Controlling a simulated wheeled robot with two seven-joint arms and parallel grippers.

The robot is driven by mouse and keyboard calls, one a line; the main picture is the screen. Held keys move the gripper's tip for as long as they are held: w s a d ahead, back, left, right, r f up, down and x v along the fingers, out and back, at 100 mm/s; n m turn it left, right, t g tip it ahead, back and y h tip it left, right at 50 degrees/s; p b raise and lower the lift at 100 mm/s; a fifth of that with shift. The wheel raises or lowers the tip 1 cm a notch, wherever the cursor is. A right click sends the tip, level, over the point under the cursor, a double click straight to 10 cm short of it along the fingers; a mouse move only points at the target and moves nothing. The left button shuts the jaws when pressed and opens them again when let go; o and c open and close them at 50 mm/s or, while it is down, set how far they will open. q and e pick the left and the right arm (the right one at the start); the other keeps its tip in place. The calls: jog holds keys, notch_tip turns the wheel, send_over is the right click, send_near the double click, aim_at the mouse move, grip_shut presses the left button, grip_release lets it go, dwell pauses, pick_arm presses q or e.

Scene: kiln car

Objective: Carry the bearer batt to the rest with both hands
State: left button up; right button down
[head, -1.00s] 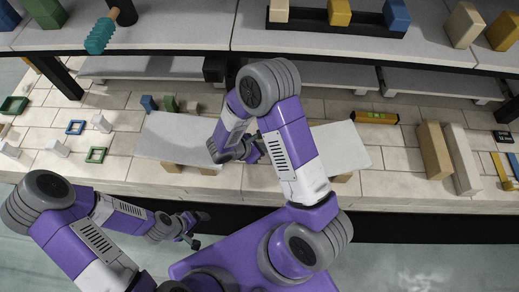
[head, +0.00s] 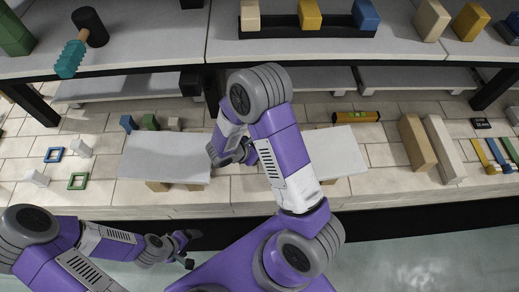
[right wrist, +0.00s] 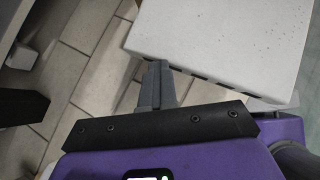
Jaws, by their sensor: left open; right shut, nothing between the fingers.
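A flat pale grey slab (head: 165,157) lies on tan blocks (head: 157,186) near the front edge, left of my right arm. A second pale slab (head: 345,160) lies to the right, partly hidden by that arm. I cannot tell which is the bearer batt and which the rest. My right gripper (head: 238,152) is shut and empty between the slabs. In the right wrist view its closed fingers (right wrist: 157,82) are beside a corner of a pale slab (right wrist: 215,40); contact is unclear. My left gripper (head: 188,250) is open and empty, in front of the table's front edge, below the left slab.
A tan bar (head: 417,143) and a paler bar (head: 445,150) lie at right. Small blocks and square frames (head: 78,181) are at left. A raised shelf (head: 150,50) with a mallet (head: 90,28) overhangs the back.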

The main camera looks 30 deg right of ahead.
jog(key=a+f+p+v, duration=0.2)
jog(key=p+v, duration=0.1)
jog(key=v, duration=1)
jog(key=shift+s+f, duration=0.1)
jog(key=shift+s, duration=0.05)
jog(key=s+a+f+m+g+y, duration=0.5)
jog(key=s+a+f+m+y, duration=0.2)
jog(key=s+f+m+y, duration=0.4)
jog(key=shift+w+a+f+m+t+y, duration=0.1)
jog(key=shift+f+m+t+y, duration=0.25)
jog(key=shift+f+m+t, duration=0.95)
jog(key=shift+w+f+m+t+y, duration=0.1)
jog(key=shift+f+m+t+y, duration=0.3)
jog(key=shift+m, duration=1.75)
jog(key=shift+w+a+f+m+t+y, duration=0.1)
jog(key=shift+f+m+t+y, duration=0.25)
jog(key=shift+f+m+t, duration=0.95)
